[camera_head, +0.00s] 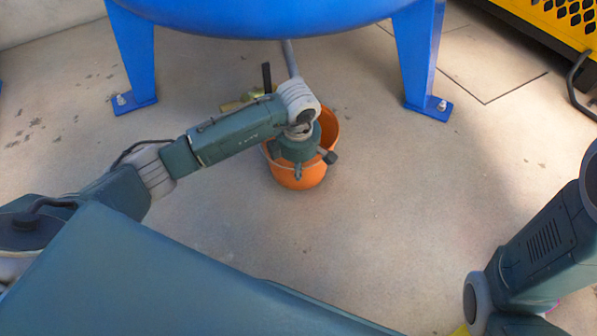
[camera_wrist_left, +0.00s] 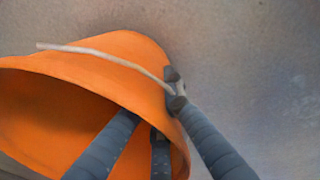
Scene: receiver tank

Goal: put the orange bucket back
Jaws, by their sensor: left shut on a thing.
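The orange bucket (camera_head: 298,175) is under the front of the blue tank (camera_head: 270,14) in the head view, partly covered by my left wrist. In the left wrist view the bucket (camera_wrist_left: 125,68) fills the left side, its mouth facing the lower left. Its pale wire handle (camera_wrist_left: 100,52) lies across the outer wall. My left gripper (camera_wrist_left: 160,108) is shut on the bucket's rim, with fingers on the inner side and one on the outer side. Whether the bucket's base touches the floor is not clear. My right gripper is not in view; only its arm shows at lower right.
The tank's blue legs (camera_head: 136,60) and (camera_head: 418,60) are bolted to the floor on both sides. A grey pipe (camera_head: 290,58) comes down behind the bucket, beside a small yellow-green part (camera_head: 243,100). A yellow and black frame (camera_head: 560,22) stands at top right. The floor around is clear.

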